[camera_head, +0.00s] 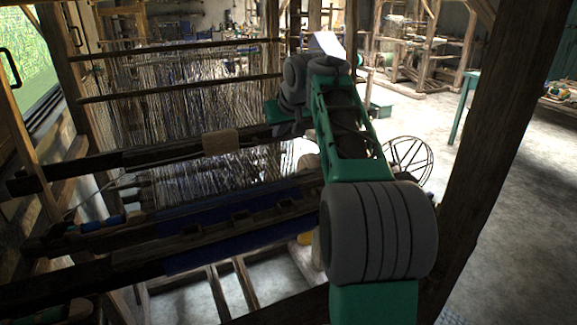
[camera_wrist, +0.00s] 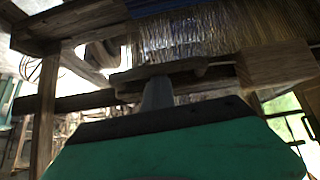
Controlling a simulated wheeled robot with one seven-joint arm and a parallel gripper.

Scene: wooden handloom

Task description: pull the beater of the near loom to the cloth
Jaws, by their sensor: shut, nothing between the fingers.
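My gripper (camera_head: 277,113) is by the right part of the beater, partly hidden by my arm. In the wrist view my gripper (camera_wrist: 157,93) shows as a narrow grey tip, shut and empty. It points at a wooden bar (camera_wrist: 180,72) and overlaps it in the picture; I cannot tell whether they touch.
Pale warp threads (camera_head: 180,95) hang behind the beater. A thick loom post (camera_head: 510,130) stands to the right of my arm. Wooden rails (camera_head: 180,88) cross above the warp. A spoked wheel (camera_head: 408,158) is behind my arm. The floor (camera_head: 540,210) at right is clear.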

